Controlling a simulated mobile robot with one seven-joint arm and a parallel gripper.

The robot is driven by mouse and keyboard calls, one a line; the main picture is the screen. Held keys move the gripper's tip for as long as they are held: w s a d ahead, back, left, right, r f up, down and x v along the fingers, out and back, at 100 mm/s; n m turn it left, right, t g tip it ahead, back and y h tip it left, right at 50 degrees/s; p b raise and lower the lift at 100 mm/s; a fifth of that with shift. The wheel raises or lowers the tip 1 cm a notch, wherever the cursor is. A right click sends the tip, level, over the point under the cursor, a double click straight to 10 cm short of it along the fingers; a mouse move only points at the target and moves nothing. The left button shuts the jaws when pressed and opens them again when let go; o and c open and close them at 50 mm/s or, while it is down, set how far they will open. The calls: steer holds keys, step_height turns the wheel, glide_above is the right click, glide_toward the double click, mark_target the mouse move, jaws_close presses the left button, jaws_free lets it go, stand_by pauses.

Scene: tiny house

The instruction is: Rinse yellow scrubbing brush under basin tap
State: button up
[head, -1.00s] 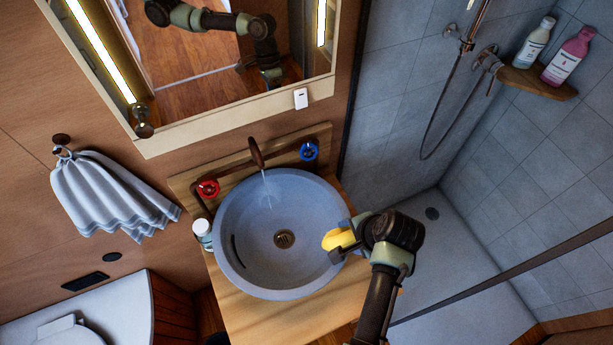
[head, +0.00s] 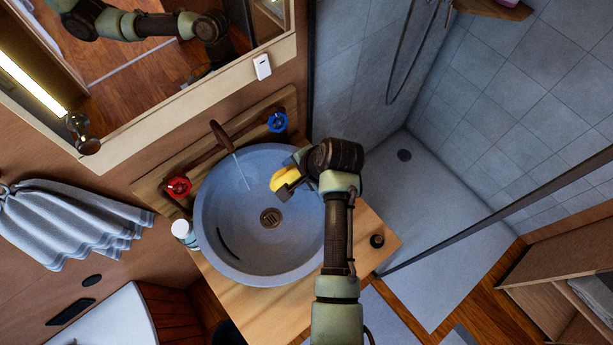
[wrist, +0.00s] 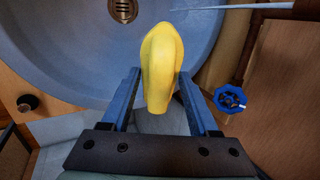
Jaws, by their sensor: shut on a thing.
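The yellow scrubbing brush (head: 290,174) is held in my gripper (head: 290,180) above the right part of the round blue-grey basin (head: 217,255). In the wrist view the brush (wrist: 160,65) stands out between the two blue fingers of my gripper (wrist: 158,88). The bristles cannot be made out. The dark tap (head: 221,136) at the back of the basin runs a thin stream of water (head: 242,172). The brush is to the right of the stream and apart from it. The stream also shows at the top right of the wrist view (wrist: 238,11).
A red tap handle (head: 178,187) and a blue tap handle (head: 277,122) flank the tap. A white bottle (head: 183,231) stands left of the basin on the wooden counter (head: 262,313). A mirror (head: 170,65) hangs behind.

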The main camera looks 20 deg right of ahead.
steer(key=w+a+f+b, duration=0.1)
steer(key=w+a+b, duration=0.3)
steer(key=w+a, duration=0.2)
steer(key=shift+w+a+f, duration=0.3)
steer(key=shift+f, duration=0.05)
steer(key=shift+s, duration=0.1)
stand_by(0.6)
steer(key=shift+s+d+p, duration=2)
steer(key=shift+s+d, duration=0.75)
steer(key=shift+d, duration=0.15)
